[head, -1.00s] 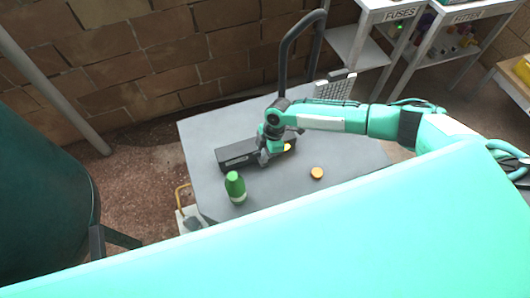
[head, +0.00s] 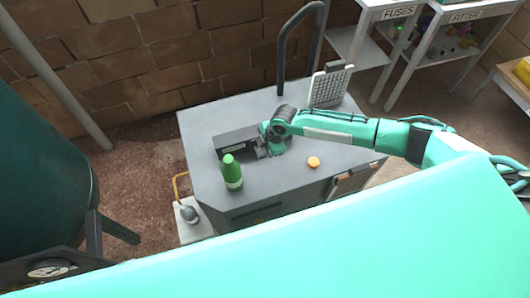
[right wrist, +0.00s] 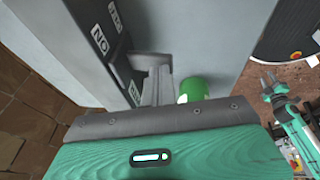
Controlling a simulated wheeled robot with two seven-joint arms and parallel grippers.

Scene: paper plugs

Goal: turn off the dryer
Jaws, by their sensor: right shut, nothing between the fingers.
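A dark switch box (head: 232,143) lies on top of a grey cabinet (head: 205,119). I cannot tell from its look whether the cabinet is the dryer. In the right wrist view, the box (right wrist: 92,18) carries pale labels, one with upside-down lettering that seems to read ON. My right gripper (head: 268,153) is at the box's near right side. In its wrist view, the fingers (right wrist: 152,65) are shut and empty, with the tips close to the labelled face; contact is unclear. My left gripper (right wrist: 270,82) shows open at the right of that view, away from the cabinet.
A green bottle (head: 232,173) stands just left of my right gripper. An orange round knob or cap (head: 313,162) sits on the cabinet top to the right. A grey grid panel (head: 330,86) and a dark curved pipe (head: 283,55) stand at the back.

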